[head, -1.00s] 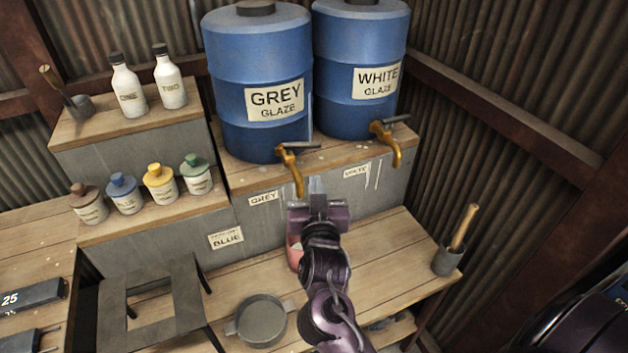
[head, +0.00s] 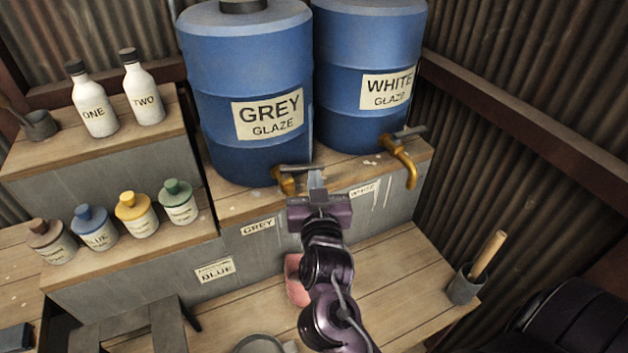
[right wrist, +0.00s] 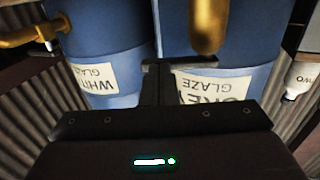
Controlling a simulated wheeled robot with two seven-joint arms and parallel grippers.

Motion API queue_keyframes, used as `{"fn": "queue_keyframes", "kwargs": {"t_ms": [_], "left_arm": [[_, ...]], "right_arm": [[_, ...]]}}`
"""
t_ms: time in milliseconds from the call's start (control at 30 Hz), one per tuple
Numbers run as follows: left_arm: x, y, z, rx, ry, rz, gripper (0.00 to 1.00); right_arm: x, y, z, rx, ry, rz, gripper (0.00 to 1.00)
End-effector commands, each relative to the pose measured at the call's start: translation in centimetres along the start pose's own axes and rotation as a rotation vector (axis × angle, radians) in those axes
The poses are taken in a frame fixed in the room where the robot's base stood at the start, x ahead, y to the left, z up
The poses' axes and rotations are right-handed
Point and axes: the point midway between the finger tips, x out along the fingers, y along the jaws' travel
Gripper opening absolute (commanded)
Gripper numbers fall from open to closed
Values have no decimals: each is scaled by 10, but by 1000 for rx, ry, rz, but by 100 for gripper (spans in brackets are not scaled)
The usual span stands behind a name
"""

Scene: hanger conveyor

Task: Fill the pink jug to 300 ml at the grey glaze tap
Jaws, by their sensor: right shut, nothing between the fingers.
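The grey glaze tap (head: 284,182) is brass with a grey lever handle and sits low on the blue GREY GLAZE barrel (head: 246,75). My right gripper (head: 317,180) is shut and empty, its fingers beside the tap's lever; I cannot tell if they touch it. The gripper hides the tap's spout in the head view. In the right wrist view the brass spout (right wrist: 206,28) hangs just beyond the shut fingers. The pink jug (head: 296,282) stands on the lower bench below the tap, mostly hidden behind my right arm; its fill level cannot be seen. My left gripper is not in view.
The WHITE GLAZE barrel (head: 366,60) with its own tap (head: 402,160) stands to the right. Small lidded jars (head: 137,215) and two white bottles (head: 140,90) stand on the left shelves. A pot with a wooden handle (head: 468,285) is at the bench's right end.

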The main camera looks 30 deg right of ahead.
Motion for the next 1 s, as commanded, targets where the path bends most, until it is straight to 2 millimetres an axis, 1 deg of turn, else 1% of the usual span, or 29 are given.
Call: {"fn": "queue_keyframes", "kwargs": {"t_ms": [167,333,367,400,433,533,1000], "left_arm": [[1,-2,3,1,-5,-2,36],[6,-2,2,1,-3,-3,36],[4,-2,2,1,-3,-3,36],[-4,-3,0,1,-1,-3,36],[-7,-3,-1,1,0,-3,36],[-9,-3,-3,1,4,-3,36],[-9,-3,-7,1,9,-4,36]], "right_arm": [[1,1,1,-2,2,-14,0],[8,6,1,-7,4,-107,0],[10,6,0,-8,3,-122,0],[15,9,-4,-8,1,-130,0],[18,9,-5,-4,0,-127,0],[24,11,-2,-1,-1,-126,0],[25,10,-1,0,1,-127,0]]}}
